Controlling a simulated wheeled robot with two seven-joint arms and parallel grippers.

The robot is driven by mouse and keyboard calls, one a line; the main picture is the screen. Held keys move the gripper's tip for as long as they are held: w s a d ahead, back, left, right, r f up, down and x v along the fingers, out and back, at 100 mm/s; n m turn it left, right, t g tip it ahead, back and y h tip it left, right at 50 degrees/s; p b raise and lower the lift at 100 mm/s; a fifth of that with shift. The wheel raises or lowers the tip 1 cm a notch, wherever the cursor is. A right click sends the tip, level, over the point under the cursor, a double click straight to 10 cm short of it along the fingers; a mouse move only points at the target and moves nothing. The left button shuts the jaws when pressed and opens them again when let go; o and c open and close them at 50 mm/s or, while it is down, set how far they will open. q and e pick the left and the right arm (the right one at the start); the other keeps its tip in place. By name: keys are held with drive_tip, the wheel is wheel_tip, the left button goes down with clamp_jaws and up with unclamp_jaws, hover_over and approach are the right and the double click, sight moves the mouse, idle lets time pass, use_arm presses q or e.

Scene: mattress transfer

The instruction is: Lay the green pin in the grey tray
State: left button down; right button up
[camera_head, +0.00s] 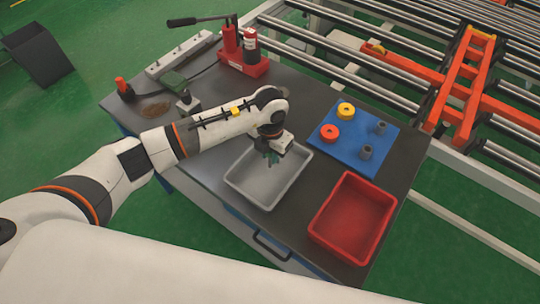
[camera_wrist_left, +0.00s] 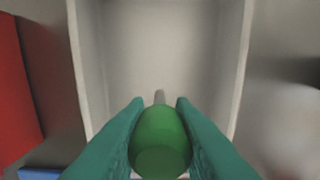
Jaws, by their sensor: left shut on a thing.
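The green pin (camera_wrist_left: 160,142) sits between the teal fingers of my left gripper (camera_wrist_left: 160,103). It has a rounded green body, and a small grey tip points away from the camera. The open grey tray (camera_head: 262,192) is on the dark table, and its pale inside also fills the middle of the wrist view (camera_wrist_left: 162,50). In the head view my left gripper (camera_head: 272,158) is over the far part of the tray, shut on the pin. How high the pin is above the tray floor I cannot tell. The pin is mostly hidden in the head view. My right gripper is not in view.
A red tray (camera_head: 350,220) stands right of the grey one. A blue board (camera_head: 345,140) with a yellow ring, a red ring and two grey pegs lies behind. A red lever press (camera_head: 240,55) stands at the back. The visible tray floor looks empty.

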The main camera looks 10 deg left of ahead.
use_arm(q)
wheel_tip(320, 180, down, 2)
drive_tip(key=shift+f, duration=0.3)
drive_tip(key=c, duration=1.7)
unclamp_jaws()
drive_tip(key=shift+f, duration=0.1)
drive_tip(key=o, duration=0.5)
drive_tip(key=shift+c, duration=0.2)
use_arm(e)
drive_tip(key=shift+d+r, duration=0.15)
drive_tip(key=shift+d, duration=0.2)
use_arm(q)
drive_tip(key=shift+r, duration=0.75)
wheel_tip(320, 180, up, 11)
drive_tip(key=b, duration=0.3)
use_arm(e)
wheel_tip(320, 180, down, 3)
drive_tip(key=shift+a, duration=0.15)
